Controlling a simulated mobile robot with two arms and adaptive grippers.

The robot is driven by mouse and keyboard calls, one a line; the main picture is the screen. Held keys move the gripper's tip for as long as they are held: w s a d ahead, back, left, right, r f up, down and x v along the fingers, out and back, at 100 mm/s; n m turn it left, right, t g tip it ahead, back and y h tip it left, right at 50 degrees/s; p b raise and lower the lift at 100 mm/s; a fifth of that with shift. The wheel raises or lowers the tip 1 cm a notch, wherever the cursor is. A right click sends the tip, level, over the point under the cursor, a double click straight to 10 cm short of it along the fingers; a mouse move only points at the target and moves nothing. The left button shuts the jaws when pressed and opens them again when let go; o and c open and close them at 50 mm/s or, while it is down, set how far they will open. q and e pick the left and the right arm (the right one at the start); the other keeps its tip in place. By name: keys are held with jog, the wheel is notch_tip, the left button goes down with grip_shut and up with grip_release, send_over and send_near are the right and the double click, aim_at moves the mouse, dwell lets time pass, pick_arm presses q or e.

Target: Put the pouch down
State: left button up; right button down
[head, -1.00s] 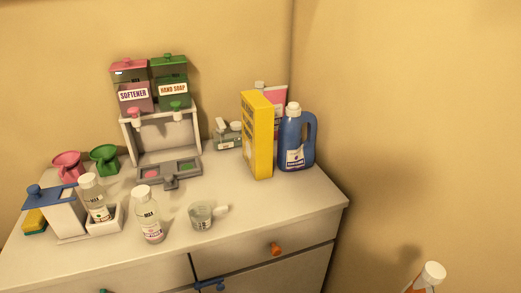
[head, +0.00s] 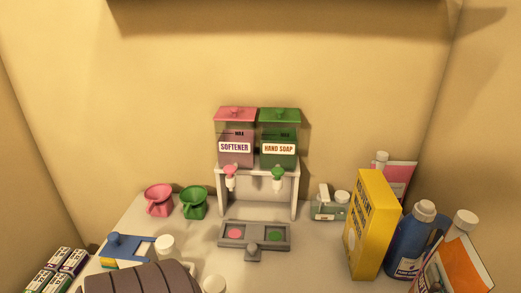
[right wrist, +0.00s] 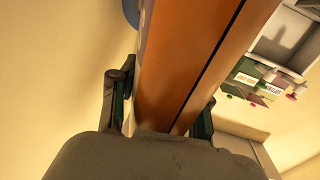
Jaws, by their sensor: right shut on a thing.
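The pouch (head: 466,262), orange and white with a white cap, is at the lower right of the head view. It is tilted, and its lower part is cut off by the frame. It overlaps the blue bottle (head: 410,245) in the picture; I cannot tell whether they touch. In the right wrist view my right gripper (right wrist: 165,98) is shut on the pouch, whose orange side (right wrist: 185,55) runs up between the two dark fingers. My left gripper is not clearly seen.
A yellow box (head: 370,225) stands left of the blue bottle. A dispenser stand (head: 297,190) with softener and hand soap tanks is in the middle. Pink (head: 159,200) and green (head: 194,203) funnels stand left. A dark ribbed shape (head: 140,278) hides the front left. Counter shows right of the stand's tray.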

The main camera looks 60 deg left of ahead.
jog(key=w+a+r+n+g+y+p, duration=0.1)
jog(key=w+a+r+n+g+y, duration=0.15)
jog(key=a, duration=0.25)
send_over(416, 284)
jog(key=shift+f, duration=2.5)
jog(key=shift+m+t+h, duration=0.25)
jog(key=shift+m+h, duration=0.2)
jog(key=shift+w+a+f+p, duration=0.1)
jog(key=shift+f+p, duration=0.1)
jog(key=shift+f, duration=0.6)
jog(key=shift+w+a+f+p, duration=0.15)
jog(key=shift+f+p, duration=0.1)
jog(key=shift+f, duration=0.5)
jog(key=shift+w+a+f+p, duration=0.1)
jog(key=shift+f+p, duration=0.1)
jog(key=shift+f, duration=0.6)
jog(key=c, duration=1)
grip_release()
jog(key=shift+f, duration=0.3)
jog(key=o, duration=0.5)
jog(key=shift+c, duration=0.2)
jog(key=shift+r, duration=0.1)
